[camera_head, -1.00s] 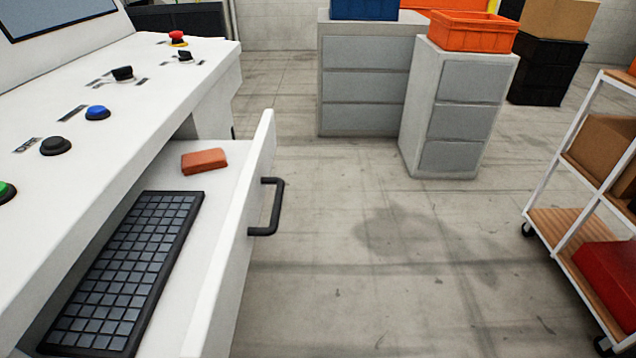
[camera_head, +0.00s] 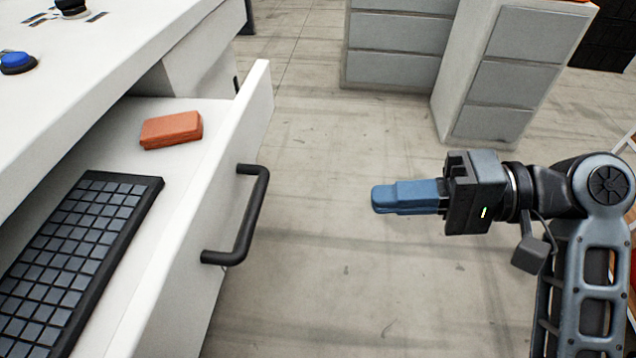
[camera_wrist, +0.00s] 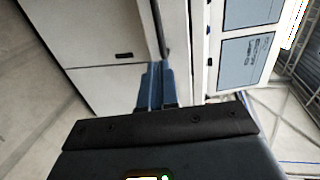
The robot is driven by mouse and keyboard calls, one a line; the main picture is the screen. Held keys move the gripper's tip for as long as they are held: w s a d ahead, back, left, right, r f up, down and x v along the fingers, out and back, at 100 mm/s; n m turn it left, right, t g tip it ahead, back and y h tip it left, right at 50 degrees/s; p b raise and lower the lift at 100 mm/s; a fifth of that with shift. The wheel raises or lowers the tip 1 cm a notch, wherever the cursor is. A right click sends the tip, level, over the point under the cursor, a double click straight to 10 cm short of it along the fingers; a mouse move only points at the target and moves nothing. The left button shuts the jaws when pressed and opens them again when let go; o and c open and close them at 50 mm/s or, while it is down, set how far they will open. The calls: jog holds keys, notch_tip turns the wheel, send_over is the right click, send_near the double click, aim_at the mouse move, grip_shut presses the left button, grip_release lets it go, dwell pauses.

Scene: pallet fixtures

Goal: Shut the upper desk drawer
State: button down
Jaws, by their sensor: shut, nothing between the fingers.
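The upper desk drawer (camera_head: 222,215) is pulled out from under the white desk top (camera_head: 110,60). Its dark bar handle (camera_head: 243,225) is on the front face. Inside the drawer lie a black keyboard (camera_head: 72,255) and an orange-red block (camera_head: 171,130). My gripper (camera_head: 374,200) has blue fingers, shut and empty. It is in the air to the right of the drawer handle, pointing at the drawer front, with a clear gap between. In the wrist view the blue fingers (camera_wrist: 157,75) point toward white furniture panels.
Grey-fronted cabinets (camera_head: 510,75) stand beyond on the concrete floor. The floor (camera_head: 330,260) between the drawer and my gripper is clear.

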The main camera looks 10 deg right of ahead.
aim_at(139, 201)
jog(key=x, duration=1.4)
jog(key=shift+d, duration=0.1)
jog(key=r+p+x, duration=0.1)
jog(key=x, duration=0.6)
jog(key=r+p+x, duration=0.1)
jog(key=r+x, duration=0.1)
jog(key=x, duration=0.5)
jog(key=r+x, duration=0.1)
jog(key=x, duration=0.6)
jog(key=shift+w+a+r+p, duration=0.2)
jog(key=shift+w+a+p, duration=0.2)
jog(key=shift+a, duration=0.05)
jog(key=shift+w+a+r, duration=0.1)
jog(key=shift+a, duration=0.3)
jog(key=shift+r, duration=0.1)
